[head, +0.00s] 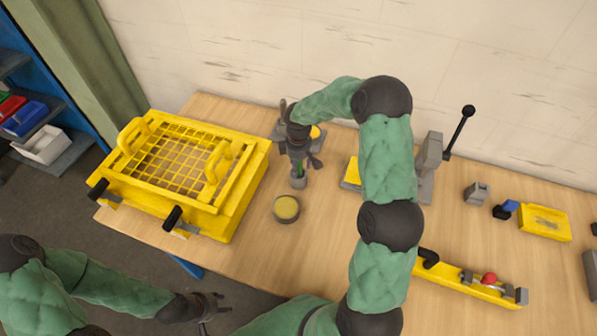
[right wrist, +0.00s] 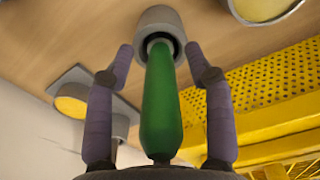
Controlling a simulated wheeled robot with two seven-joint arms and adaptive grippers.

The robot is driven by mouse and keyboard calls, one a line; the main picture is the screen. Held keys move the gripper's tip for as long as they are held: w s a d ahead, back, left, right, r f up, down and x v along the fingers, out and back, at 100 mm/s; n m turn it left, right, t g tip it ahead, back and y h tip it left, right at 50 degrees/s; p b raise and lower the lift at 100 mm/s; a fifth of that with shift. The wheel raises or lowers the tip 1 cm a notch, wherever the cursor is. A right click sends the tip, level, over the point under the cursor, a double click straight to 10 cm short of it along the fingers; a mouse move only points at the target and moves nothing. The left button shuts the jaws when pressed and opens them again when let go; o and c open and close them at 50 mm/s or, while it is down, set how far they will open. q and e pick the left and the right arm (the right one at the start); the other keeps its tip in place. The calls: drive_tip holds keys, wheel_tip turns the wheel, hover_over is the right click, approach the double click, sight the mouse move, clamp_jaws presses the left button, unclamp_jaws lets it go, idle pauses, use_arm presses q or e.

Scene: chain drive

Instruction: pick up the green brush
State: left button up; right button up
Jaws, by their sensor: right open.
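The green brush (right wrist: 163,105) stands with its far end in a round grey holder (right wrist: 158,28) in the right wrist view. Its smooth green handle runs toward my right palm. My right gripper (right wrist: 165,60) is open, with one finger on each side of the handle and a gap on both sides. In the head view, my right gripper (head: 299,163) is above the grey holder (head: 298,182), and only a sliver of the green brush (head: 299,168) shows between the fingers. My left gripper (head: 218,305) is open and empty, low beside the table's front edge.
A yellow basket box (head: 245,197) stands left of the holder. A round tin (head: 286,209) sits just in front of it. A lever press (head: 431,160), a yellow tray (head: 545,222) and a yellow rail (head: 455,283) lie to the right. My right arm covers part of the table.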

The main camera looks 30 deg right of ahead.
drive_tip(key=shift+f, duration=0.35)
clamp_jaws()
drive_tip(key=shift+r, duration=0.15)
